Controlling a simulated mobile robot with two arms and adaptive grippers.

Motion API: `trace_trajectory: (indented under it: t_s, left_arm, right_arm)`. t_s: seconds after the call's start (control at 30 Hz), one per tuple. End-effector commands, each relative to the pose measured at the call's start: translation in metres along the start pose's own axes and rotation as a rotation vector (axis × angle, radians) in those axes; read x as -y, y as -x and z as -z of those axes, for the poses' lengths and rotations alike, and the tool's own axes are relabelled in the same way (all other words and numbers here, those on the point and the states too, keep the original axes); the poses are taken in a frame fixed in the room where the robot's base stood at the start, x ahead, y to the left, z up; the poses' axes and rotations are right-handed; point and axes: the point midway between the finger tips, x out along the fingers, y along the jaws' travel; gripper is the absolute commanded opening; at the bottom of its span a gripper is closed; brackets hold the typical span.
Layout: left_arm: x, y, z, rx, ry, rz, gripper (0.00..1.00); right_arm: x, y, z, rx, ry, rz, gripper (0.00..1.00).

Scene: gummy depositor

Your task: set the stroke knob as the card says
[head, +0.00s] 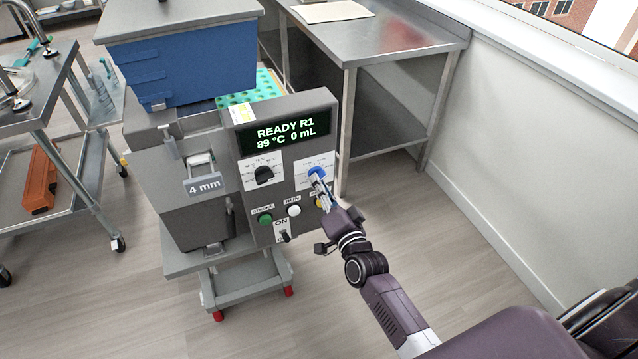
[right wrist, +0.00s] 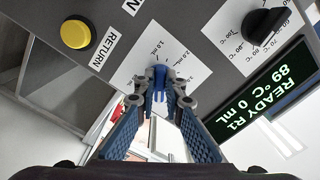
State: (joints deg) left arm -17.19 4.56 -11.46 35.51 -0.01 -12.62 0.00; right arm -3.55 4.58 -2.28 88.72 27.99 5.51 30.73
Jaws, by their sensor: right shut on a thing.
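The blue stroke knob (head: 316,172) sits on a white scale plate at the right of the machine's grey front panel. In the right wrist view the knob (right wrist: 159,76) shows upside down between my fingertips, with mL marks around it; its pointer is hard to make out. My right gripper (head: 319,184) is shut on this knob; its blue-padded fingers (right wrist: 160,98) reach it from both sides. The display (head: 286,133) reads READY R1, 89 °C, 0 mL. A small white and yellow card (head: 242,113) lies at the panel's top left; its writing is too small to read.
A black temperature knob (head: 264,175) is left of the blue knob. Below are a green button (head: 265,219), a white button (head: 294,211), a toggle switch (head: 284,236) marked ON and a yellow RETURN button (right wrist: 76,34). A steel table (head: 400,45) stands behind.

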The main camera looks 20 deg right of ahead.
Motion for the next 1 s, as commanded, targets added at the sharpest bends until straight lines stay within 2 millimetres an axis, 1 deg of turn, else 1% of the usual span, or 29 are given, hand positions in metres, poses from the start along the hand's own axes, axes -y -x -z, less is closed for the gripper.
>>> trace_trajectory:
  t_s: [0.37, 0.4, 0.53, 0.73, 0.83, 0.93, 1.0]
  left_arm:
    - [0.000, 0.000, 0.000, 0.000, 0.000, 0.000, 0.00]
    - [0.000, 0.000, 0.000, 0.000, 0.000, 0.000, 0.00]
    - [0.000, 0.000, 0.000, 0.000, 0.000, 0.000, 0.00]
    - [0.000, 0.000, 0.000, -0.001, 0.000, 0.000, 0.00]
    - [0.003, 0.000, -0.001, 0.001, 0.000, 0.004, 0.00]
    - [0.003, 0.000, -0.001, 0.000, 0.000, 0.003, 0.00]
    - [0.002, 0.000, -0.001, 0.000, 0.000, 0.002, 0.00]
  right_arm:
    - [-0.002, 0.001, -0.002, 0.004, 0.004, -0.003, 0.00]
    - [-0.002, 0.001, -0.002, 0.004, 0.004, -0.003, 0.12]
    - [-0.001, 0.001, -0.002, 0.003, 0.004, -0.002, 0.27]
    - [-0.001, 0.000, -0.001, 0.002, 0.003, -0.001, 0.27]
    - [-0.001, 0.002, -0.001, 0.001, 0.003, -0.001, 0.27]
    - [-0.001, 0.009, -0.001, 0.002, 0.003, -0.002, 0.27]
    - [-0.002, 0.018, -0.001, 0.002, 0.003, -0.003, 0.27]
